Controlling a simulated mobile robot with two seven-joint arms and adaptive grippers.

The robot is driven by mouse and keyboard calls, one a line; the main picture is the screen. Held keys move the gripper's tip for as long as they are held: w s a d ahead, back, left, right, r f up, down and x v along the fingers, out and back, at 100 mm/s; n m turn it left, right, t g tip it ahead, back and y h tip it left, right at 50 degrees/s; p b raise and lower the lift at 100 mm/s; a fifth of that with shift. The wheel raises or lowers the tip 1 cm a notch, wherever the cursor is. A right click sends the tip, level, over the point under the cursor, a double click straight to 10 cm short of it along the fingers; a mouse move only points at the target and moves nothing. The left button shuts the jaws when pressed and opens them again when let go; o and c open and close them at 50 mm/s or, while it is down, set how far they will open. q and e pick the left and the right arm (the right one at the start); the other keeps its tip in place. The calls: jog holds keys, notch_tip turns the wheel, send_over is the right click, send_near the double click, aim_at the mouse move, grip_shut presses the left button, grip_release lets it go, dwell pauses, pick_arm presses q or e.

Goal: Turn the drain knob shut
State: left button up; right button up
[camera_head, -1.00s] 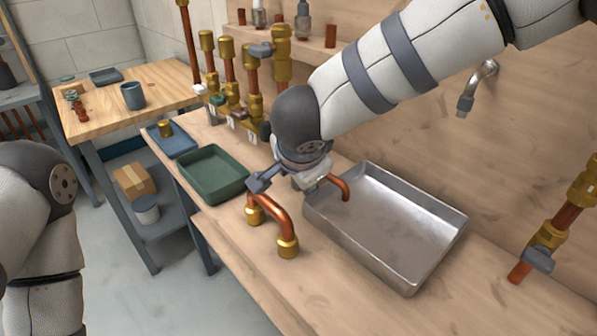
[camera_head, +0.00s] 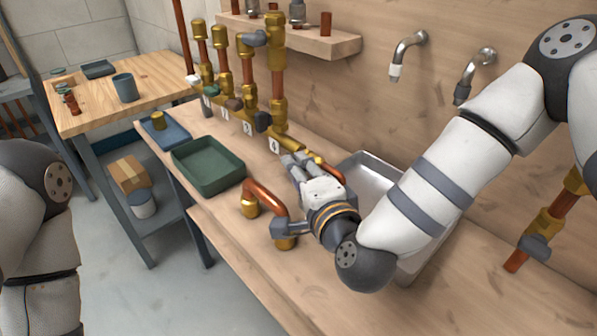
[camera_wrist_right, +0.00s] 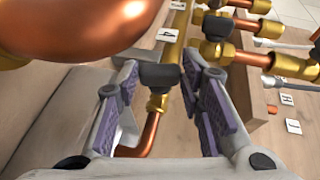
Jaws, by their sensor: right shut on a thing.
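The drain knob, a dark grey rounded handle (camera_wrist_right: 160,76), sits on a brass fitting above a bent copper pipe (camera_wrist_right: 148,135) in the right wrist view. My right gripper (camera_wrist_right: 163,72) has its purple-padded fingers on either side of this knob and is shut on it. In the head view my right gripper (camera_head: 291,163) reaches toward the back, beside the metal basin (camera_head: 366,170). Its fingers and wrist hide the knob there. A bit of copper pipe (camera_head: 329,172) shows behind the gripper. My left arm is at the left edge; its gripper is out of view.
A copper U-pipe with brass ends (camera_head: 266,195) stands close to my right wrist. Several brass valves (camera_head: 222,85) line the back behind numbered tags. A green tray (camera_head: 208,166) lies left. Two wall taps (camera_head: 405,50) hang above the basin. The front right bench is clear.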

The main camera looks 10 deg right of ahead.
jog(key=shift+d+f+t, duration=0.15)
jog(key=shift+t, duration=0.35)
jog(key=o, duration=1.2)
jog(key=shift+w, duration=0.1)
jog(key=shift+c, duration=0.2)
jog(key=shift+f, duration=0.1)
jog(key=shift+s, duration=0.25)
jog(key=v, duration=0.7)
jog(key=shift+s+d+r, duration=0.15)
jog(key=shift+s+r, duration=0.05)
jog(key=shift+c, duration=0.2)
